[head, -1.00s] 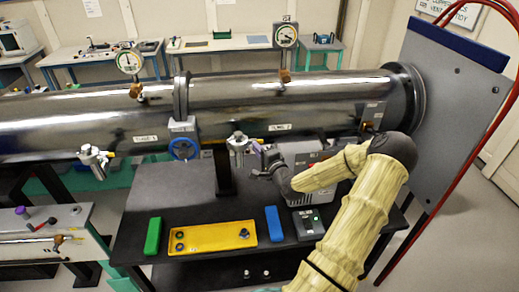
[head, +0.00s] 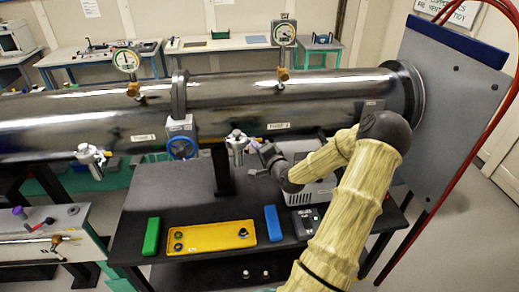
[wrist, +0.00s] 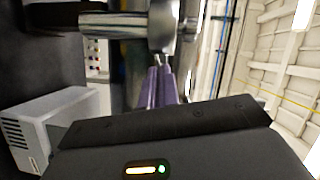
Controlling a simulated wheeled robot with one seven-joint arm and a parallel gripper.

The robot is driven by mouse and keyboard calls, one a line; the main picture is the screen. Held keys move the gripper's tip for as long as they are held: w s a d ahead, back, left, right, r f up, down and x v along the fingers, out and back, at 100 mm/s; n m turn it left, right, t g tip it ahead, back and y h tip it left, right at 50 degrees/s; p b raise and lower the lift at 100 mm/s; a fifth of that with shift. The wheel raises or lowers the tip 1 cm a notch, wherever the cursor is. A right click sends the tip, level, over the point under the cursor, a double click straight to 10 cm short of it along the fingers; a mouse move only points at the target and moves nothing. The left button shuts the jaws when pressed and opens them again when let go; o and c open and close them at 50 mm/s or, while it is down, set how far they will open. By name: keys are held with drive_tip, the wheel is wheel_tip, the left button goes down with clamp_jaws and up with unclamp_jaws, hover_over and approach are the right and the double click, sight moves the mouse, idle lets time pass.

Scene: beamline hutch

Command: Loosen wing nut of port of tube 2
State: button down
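Tube 2 is the right part of the long shiny steel pipe, with its label (head: 278,126) on its lower side. Its port (head: 237,140) is a small silver fitting hanging under the tube just left of the label. My gripper (head: 254,145) is at the right side of this port. In the wrist view my gripper's two purple fingers (wrist: 160,83) are close together, their tips at the silver port fitting (wrist: 161,28). The wing nut is too small to make out clearly between the tips, so I cannot tell whether they grip it.
A black table below holds a yellow tray (head: 212,238), a green block (head: 152,236), a blue block (head: 273,223) and a small dark device (head: 306,222). A grey box (head: 312,188) stands behind my arm. A blue handwheel valve (head: 182,147) is left of the port.

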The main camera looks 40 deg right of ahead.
drive_tip(key=n+g+h+b, duration=0.1)
drive_tip(key=n+b, duration=0.2)
drive_tip(key=b, duration=0.1)
drive_tip(key=n+g+h+b, duration=0.1)
drive_tip(key=n+g+b, duration=0.1)
drive_tip(key=n+b, duration=0.1)
drive_tip(key=a+n+g+h+b, duration=0.1)
drive_tip(key=n+b, duration=0.2)
drive_tip(key=b, duration=0.3)
drive_tip(key=shift+w+n+g, duration=0.15)
drive_tip(key=shift+n+g, duration=0.25)
drive_tip(key=c, duration=1.9)
unclamp_jaws()
drive_tip(key=shift+o, duration=1.3)
drive_tip(key=shift+w+d, duration=0.1)
drive_tip(key=shift+r, duration=0.15)
drive_tip(key=shift+r, duration=0.15)
